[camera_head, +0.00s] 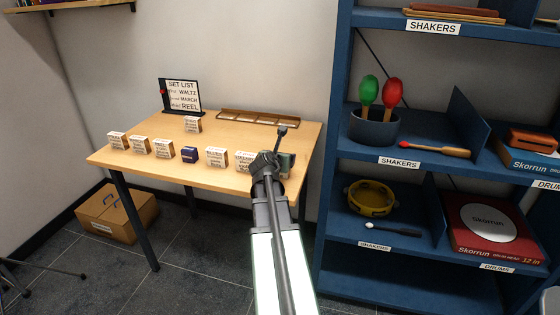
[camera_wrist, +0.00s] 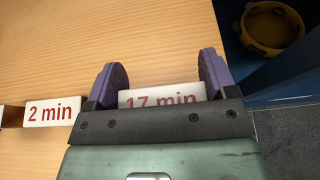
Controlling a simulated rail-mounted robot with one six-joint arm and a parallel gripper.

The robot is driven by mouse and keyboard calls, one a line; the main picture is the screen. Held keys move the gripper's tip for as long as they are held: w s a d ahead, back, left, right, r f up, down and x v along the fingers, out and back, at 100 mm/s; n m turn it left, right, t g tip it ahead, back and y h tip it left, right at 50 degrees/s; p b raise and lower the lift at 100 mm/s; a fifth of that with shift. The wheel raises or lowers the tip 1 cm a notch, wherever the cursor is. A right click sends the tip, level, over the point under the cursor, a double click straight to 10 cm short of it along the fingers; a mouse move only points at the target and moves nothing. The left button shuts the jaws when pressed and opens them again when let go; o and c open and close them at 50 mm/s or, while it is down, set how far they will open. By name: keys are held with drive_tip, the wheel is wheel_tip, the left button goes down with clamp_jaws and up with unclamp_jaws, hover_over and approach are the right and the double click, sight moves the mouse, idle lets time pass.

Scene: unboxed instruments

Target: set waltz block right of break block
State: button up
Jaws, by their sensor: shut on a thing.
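Several white-faced blocks with small print stand along the front of the wooden table (camera_head: 215,182); their names are too small to read surely, so I cannot tell which is waltz or break. In the wrist view my gripper (camera_wrist: 163,72) has its purple fingers at both ends of a white block marked "17 min" (camera_wrist: 160,98) and is shut on it. A block marked "2 min" (camera_wrist: 54,112) lies to its left, apart. In the head view my arm hides the held block at the table's right front.
One block (camera_head: 193,125) stands farther back, near the set list stand (camera_head: 182,96) and a slotted wooden rack (camera_head: 258,117). A blue shelf (camera_head: 335,190) rises close to the table's right edge.

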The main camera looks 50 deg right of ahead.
drive_tip(key=o, duration=0.9)
drive_tip(key=shift+f, duration=0.1)
drive_tip(key=shift+c, duration=0.2)
drive_tip(key=shift+s+a+r+p, duration=0.1)
drive_tip(key=shift+a+r+p, duration=0.15)
drive_tip(key=shift+r+p, duration=0.2)
drive_tip(key=p+v, duration=0.4)
drive_tip(key=v, duration=0.7)
drive_tip(key=w+a+f+m+y, duration=0.2)
drive_tip(key=a+f+m, duration=0.15)
drive_tip(key=a, duration=0.35)
drive_tip(key=w+a+f+m+g+y, duration=0.1)
drive_tip(key=w+a+f+m+y, duration=0.15)
drive_tip(key=a+m, duration=0.4)
drive_tip(key=w+a+f+m+y, duration=0.2)
drive_tip(key=a+m+y, duration=0.1)
drive_tip(key=a, duration=0.6)
drive_tip(key=s+a+f+m+g+y, duration=0.1)
drive_tip(key=s+a+m+g+y, duration=0.3)
drive_tip(key=a, duration=0.6)
drive_tip(key=w+a+f+m+y, duration=0.15)
drive_tip(key=a+m, duration=0.35)
drive_tip(key=a, duration=0.5)
wheel_tip(320, 180, up, 17)
drive_tip(key=p, duration=1.7)
drive_tip(key=shift+s+p, duration=0.25)
drive_tip(key=shift+p, duration=0.05)
